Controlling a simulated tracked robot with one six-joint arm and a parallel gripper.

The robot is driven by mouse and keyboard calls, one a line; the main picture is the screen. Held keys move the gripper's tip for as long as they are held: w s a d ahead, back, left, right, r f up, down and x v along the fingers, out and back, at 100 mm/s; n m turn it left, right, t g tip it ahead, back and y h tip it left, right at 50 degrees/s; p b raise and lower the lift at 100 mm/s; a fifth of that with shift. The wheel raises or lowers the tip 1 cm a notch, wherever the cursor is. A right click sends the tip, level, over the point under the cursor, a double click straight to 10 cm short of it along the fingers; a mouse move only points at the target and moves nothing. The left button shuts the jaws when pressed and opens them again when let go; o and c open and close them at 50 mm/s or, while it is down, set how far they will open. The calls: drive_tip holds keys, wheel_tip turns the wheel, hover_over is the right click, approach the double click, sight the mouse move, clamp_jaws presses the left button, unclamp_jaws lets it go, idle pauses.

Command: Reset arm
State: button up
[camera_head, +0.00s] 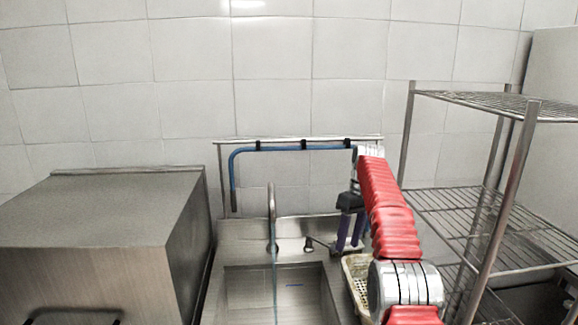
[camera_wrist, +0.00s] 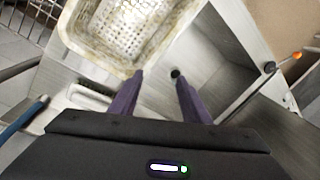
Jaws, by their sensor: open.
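My red arm reaches forward over the right side of the sink in the head view. My gripper (camera_head: 349,232) hangs down at its end, with two purple fingers spread apart. In the wrist view my gripper (camera_wrist: 156,80) is open, with nothing between its fingertips. A cream perforated basket (camera_head: 352,268) stands just below and beside the gripper, partly hidden by my arm. In the wrist view the basket (camera_wrist: 68,27) lies ahead of the fingers and looks empty. I cannot tell whether the fingertips touch its rim.
A steel sink (camera_head: 228,290) with a tall faucet (camera_head: 271,205) is in the middle. A blue pipe (camera_head: 280,149) runs along the wall behind. A wire shelf rack (camera_head: 470,212) stands close on the right of my arm. A large steel box (camera_head: 100,225) fills the left.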

drive_tip(key=f, duration=0.1)
drive_tip(key=w+f+m, duration=0.1)
drive_tip(key=f, duration=0.1)
drive_tip(key=w+f+m, duration=0.1)
drive_tip(key=f, duration=0.1)
drive_tip(key=shift+d+t, duration=0.3)
drive_tip(key=shift+s+f+m, duration=0.2)
drive_tip(key=shift+f+m, duration=0.2)
drive_tip(key=shift+f, duration=0.25)
drive_tip(key=shift+s+d+f+m, duration=0.1)
drive_tip(key=shift+s+f+m, duration=0.1)
drive_tip(key=shift+s+m, duration=0.3)
drive_tip(key=s+a+r+m+t, duration=0.1)
drive_tip(key=s+r+t, duration=0.1)
drive_tip(key=s, duration=1.3)
drive_tip(key=s+a+r+m+t+h, duration=0.1)
drive_tip(key=s+r, duration=0.4)
drive_tip(key=s, duration=0.9)
drive_tip(key=s+r+m+t, duration=0.1)
drive_tip(key=s+r+t, duration=0.2)
drive_tip(key=s, duration=1.2)
drive_tip(key=shift+s+a+r+h, duration=0.2)
drive_tip(key=shift+s+a+h, duration=0.15)
drive_tip(key=shift+a+h, duration=0.05)
